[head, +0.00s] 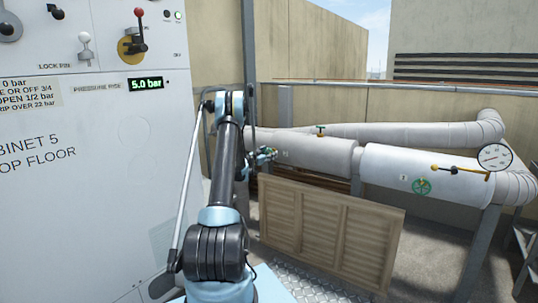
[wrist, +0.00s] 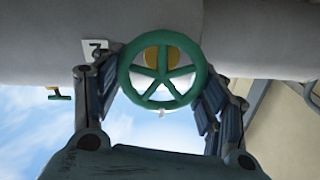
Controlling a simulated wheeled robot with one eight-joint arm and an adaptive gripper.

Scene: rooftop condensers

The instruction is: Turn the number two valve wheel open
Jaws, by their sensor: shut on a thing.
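In the wrist view a green five-spoke valve wheel (wrist: 160,73) sits between the two fingers of my gripper (wrist: 162,80), in front of a grey pipe (wrist: 250,35). The fingers are shut on its rim, one on each side. A white number tag (wrist: 94,46) is on the pipe at the wheel's left; it is turned and partly cut off by a finger, so I cannot read it surely. In the head view my gripper (head: 264,155) is at the near end of the wrapped pipe (head: 325,155), and my arm hides part of the area.
Another green wheel (head: 422,186) is on the right pipe section, near a yellow lever (head: 458,170) and a round gauge (head: 494,157). A small green-handled valve (head: 320,130) stands above the pipe. A louvred panel (head: 330,230) stands below. A cabinet (head: 90,200) fills the left; its display (head: 146,84) reads 5.0 bar.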

